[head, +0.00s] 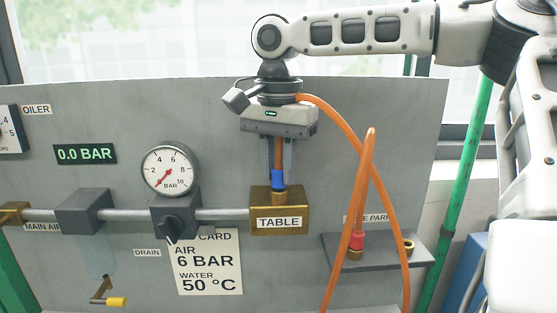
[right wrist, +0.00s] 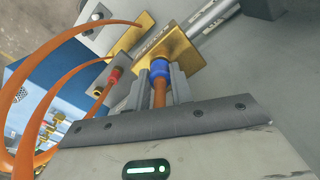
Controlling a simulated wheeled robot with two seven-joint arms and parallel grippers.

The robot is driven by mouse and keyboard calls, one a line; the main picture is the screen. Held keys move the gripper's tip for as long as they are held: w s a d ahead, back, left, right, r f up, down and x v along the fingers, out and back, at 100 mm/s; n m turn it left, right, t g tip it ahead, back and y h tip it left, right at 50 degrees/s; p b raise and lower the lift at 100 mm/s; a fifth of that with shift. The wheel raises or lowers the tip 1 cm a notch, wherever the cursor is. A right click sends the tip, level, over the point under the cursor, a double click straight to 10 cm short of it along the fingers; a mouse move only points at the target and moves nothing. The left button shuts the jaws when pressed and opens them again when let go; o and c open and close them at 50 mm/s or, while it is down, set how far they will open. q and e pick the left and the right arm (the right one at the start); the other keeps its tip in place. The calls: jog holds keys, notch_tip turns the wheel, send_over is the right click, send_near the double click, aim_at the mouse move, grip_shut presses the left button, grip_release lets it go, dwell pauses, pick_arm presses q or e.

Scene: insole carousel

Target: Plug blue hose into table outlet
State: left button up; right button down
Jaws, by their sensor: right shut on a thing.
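The blue hose end is an orange hose with a blue collar (head: 278,178); the collar also shows in the right wrist view (right wrist: 160,69). My right gripper (head: 278,168) points down and is shut on the hose just above the collar. The collar is upright at the top of the brass table outlet (head: 292,197), a block labelled TABLE; this block also shows in the right wrist view (right wrist: 187,60). Collar and block appear to touch, but I cannot tell how deep the end sits. My left gripper is not in view.
A hose end with a red collar (head: 356,241) stands upright on the grey parking shelf (head: 385,254), beside an empty brass holder (head: 408,246). The orange hose (head: 372,160) loops right of my gripper. A gauge (head: 169,169) reads near zero; a display (head: 85,154) reads 0.0 BAR.

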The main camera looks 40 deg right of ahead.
aim_at(278, 156)
jog(key=shift+f, duration=0.3)
jog(key=c, duration=1.1)
grip_release()
jog(key=shift+c, duration=0.2)
jog(key=shift+r, duration=0.75)
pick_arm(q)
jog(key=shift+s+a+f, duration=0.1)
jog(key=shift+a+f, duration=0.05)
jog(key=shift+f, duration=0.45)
pick_arm(e)
notch_tip(278, 156, up, 14)
jog(key=shift+r, duration=0.2)
